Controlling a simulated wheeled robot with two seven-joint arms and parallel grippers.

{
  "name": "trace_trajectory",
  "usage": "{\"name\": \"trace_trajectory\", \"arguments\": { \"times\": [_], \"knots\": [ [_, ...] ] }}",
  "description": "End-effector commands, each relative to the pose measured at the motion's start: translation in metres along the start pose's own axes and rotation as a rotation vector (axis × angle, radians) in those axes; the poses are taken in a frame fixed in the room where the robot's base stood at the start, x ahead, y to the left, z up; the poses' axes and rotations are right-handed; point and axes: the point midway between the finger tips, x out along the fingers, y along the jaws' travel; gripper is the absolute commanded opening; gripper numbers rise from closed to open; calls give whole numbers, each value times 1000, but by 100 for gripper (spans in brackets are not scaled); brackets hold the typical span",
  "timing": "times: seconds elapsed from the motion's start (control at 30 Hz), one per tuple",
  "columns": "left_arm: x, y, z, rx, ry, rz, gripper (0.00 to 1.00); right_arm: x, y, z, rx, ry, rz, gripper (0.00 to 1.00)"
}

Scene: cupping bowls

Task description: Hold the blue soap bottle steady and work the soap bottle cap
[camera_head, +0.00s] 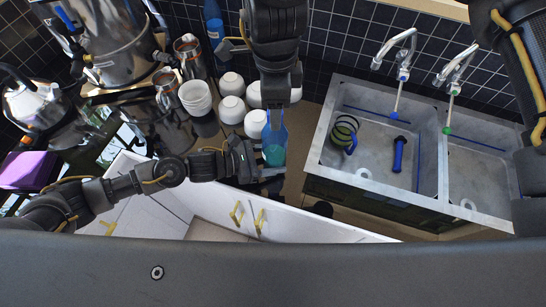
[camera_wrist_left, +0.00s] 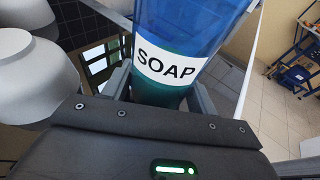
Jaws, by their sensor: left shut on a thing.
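The blue soap bottle (camera_head: 274,139) stands upright on the counter, with teal liquid low inside. In the left wrist view the bottle (camera_wrist_left: 190,30) fills the middle, with its white SOAP label facing the camera. My left gripper (camera_head: 272,174) is shut around the bottle's lower part, with a finger on each side (camera_wrist_left: 160,90). My right gripper (camera_head: 275,92) points down from above at the bottle's top. The soap bottle cap is hidden behind it, so I cannot tell whether its fingers touch the cap.
White bowls (camera_head: 231,109) crowd just left of the bottle, one close beside it. Metal cups (camera_head: 190,56), another blue bottle (camera_head: 214,30) and a large steel pot (camera_head: 112,45) stand further left. A double sink (camera_head: 376,150) with two taps lies to the right.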

Motion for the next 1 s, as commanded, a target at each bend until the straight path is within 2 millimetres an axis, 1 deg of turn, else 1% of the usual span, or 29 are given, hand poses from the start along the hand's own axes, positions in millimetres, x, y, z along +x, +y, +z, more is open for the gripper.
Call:
{"name": "trace_trajectory", "arguments": {
  "times": [0.03, 0.3, 0.4, 0.5, 0.6, 0.7, 1.0],
  "knots": [
    [0, 1, -2, 0, 4, 2, 16, -10, -1, 0, 1, -2, -6, 58],
    [0, 0, -2, 0, 4, 2, 16, -67, 0, 0, 2, 0, -6, 58],
    [0, 0, -2, 0, 4, 1, 16, -84, 0, 0, 3, -1, -5, 58],
    [0, 0, -2, 0, 4, 1, 16, -96, 0, 0, 1, 0, -4, 58],
    [0, 0, -2, 0, 4, 1, 16, -103, 1, 0, 2, 0, -2, 58],
    [0, 0, -2, 0, 4, 1, 16, -106, 1, 0, 2, 0, -2, 58],
    [0, 0, -1, 0, 3, 1, 16, -106, 1, 0, 1, 0, -1, 58]
  ]
}}
